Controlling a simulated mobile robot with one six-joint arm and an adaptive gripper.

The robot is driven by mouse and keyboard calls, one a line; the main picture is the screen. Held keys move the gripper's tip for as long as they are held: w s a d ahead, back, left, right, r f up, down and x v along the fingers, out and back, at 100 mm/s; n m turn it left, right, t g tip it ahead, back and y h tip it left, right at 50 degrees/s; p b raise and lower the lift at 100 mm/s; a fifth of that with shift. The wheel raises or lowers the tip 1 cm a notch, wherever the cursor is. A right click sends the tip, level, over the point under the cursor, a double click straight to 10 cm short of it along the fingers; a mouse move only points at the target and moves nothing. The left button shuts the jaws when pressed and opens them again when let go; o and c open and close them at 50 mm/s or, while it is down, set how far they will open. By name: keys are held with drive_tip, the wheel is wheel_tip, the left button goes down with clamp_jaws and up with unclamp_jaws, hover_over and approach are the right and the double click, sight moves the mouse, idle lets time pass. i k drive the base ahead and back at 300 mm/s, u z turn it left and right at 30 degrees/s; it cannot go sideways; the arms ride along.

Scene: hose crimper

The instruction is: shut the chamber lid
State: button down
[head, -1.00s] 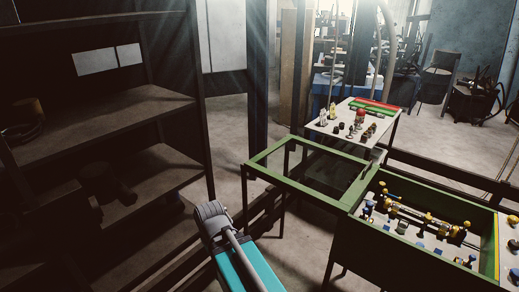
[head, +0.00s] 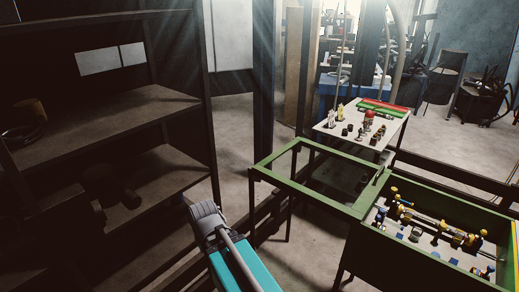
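The chamber (head: 395,257) is an open green box at the lower right in the head view. Its lid (head: 304,194) is a green rectangular frame with a see-through panel. The lid lies folded open, roughly level, to the left of the chamber and joins it along the chamber's left edge. The chamber's top is uncovered, and hose fittings with yellow and blue parts show inside. My teal and grey arm rises from the bottom edge, left of the lid and apart from it in the picture. My gripper is not in view.
A dark shelf rack (head: 110,120) fills the left side. Behind the lid stands a white table (head: 388,128) with small parts and red and green strips. A dark post (head: 263,80) stands behind the lid's left end. Some bare floor shows between rack and lid.

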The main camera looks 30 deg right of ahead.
sight(358, 211)
drive_tip(key=u, duration=0.05)
drive_tip(key=i, duration=0.6)
drive_tip(key=z, duration=1.2)
